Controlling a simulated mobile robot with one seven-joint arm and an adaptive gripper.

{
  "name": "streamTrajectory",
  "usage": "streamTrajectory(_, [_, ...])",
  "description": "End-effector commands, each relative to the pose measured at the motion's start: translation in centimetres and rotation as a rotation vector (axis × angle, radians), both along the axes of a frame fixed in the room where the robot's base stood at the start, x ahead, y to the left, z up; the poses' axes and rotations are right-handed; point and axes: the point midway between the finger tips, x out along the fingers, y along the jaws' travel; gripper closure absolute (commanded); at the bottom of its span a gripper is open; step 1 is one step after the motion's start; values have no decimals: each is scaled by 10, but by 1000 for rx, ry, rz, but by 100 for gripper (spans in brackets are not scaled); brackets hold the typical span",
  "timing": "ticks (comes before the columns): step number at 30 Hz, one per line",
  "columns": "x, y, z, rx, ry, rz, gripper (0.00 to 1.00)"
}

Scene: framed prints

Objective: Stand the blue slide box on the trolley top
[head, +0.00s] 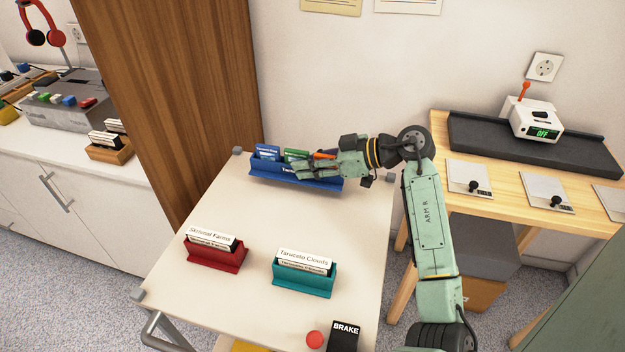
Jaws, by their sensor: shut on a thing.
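The blue slide box (262,172) is long and stands upright at the back of the pale trolley top (235,205). It holds blue, green and orange items, and a white label on its front is partly covered. My gripper (303,169) reaches in from the right and is shut on the box near the middle of its upper front edge. My fingers hide part of the contents and the right half. The box's underside looks at or just above the trolley top; I cannot tell whether it touches.
A red holder (217,259) and a teal holder (304,280) with white labelled cards stand nearer the front. A red button (314,339) and a BRAKE block (345,335) are at the front edge. A wooden panel (170,90) rises at left. A wooden table (475,165) stands right.

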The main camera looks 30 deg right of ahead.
Motion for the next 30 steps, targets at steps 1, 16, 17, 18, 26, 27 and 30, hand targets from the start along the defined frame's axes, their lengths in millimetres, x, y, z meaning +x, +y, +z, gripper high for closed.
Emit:
streamTrajectory(1, [-2, -5, 0, -1, -3, -1, 100])
streamTrajectory(16, [-4, -9, -37, 1, -3, 1, 100])
streamTrajectory(17, [-4, -9, -36, 1, -3, 1, 100])
streamTrajectory(18, [-4, -9, -35, 0, -3, 1, 100])
streamTrajectory(26, [-4, -9, -38, 1, -3, -1, 100])
streamTrajectory(27, [-4, -9, -38, 1, -1, 0, 73])
streamTrajectory(30, [-4, -9, -38, 1, -1, 0, 67])
